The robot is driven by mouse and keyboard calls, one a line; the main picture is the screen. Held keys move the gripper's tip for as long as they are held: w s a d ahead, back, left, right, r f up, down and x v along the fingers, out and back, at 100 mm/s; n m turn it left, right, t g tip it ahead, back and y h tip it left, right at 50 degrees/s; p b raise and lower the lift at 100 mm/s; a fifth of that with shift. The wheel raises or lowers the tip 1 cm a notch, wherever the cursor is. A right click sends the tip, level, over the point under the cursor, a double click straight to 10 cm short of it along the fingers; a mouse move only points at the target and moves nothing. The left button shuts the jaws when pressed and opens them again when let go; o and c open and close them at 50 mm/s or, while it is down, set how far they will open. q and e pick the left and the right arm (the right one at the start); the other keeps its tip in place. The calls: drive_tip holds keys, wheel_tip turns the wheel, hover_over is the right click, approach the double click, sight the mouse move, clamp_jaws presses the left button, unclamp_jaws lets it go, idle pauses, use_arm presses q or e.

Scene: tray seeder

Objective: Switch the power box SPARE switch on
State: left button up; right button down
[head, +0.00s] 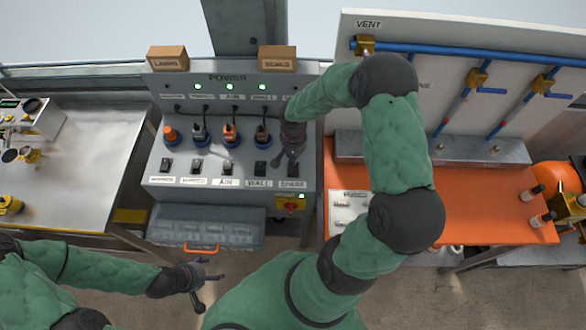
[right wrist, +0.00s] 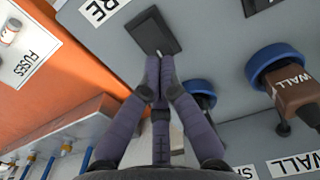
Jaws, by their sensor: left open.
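The grey power box (head: 213,152) stands in the middle of the head view. The SPARE switch (head: 293,170), rightmost in its lower row, sits above the SPARE label (head: 292,184). In the right wrist view it is a black plate (right wrist: 146,27) with a small pale tip at its edge. My right gripper (right wrist: 158,58) has its fingers together, their tips at this switch; I cannot tell whether they touch. It also shows in the head view (head: 289,158). The switch's position is unclear. My left gripper (head: 202,285) is open and empty, low in front of the box.
Plugs with cables, such as the WALL plug (right wrist: 292,85), sit in blue sockets above the switches. Three green lamps (head: 229,87) show; my right arm hides the area above SPARE. A red knob (head: 291,206) is below. An orange bench (head: 480,195) stands right, a metal table (head: 90,150) left.

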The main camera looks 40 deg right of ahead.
drive_tip(key=shift+f+b, duration=0.95)
drive_tip(key=shift+f, duration=0.1)
idle(0.5)
drive_tip(key=shift+r, duration=0.1)
drive_tip(key=shift+r+p, duration=2.15)
drive_tip(key=shift+r, duration=1.35)
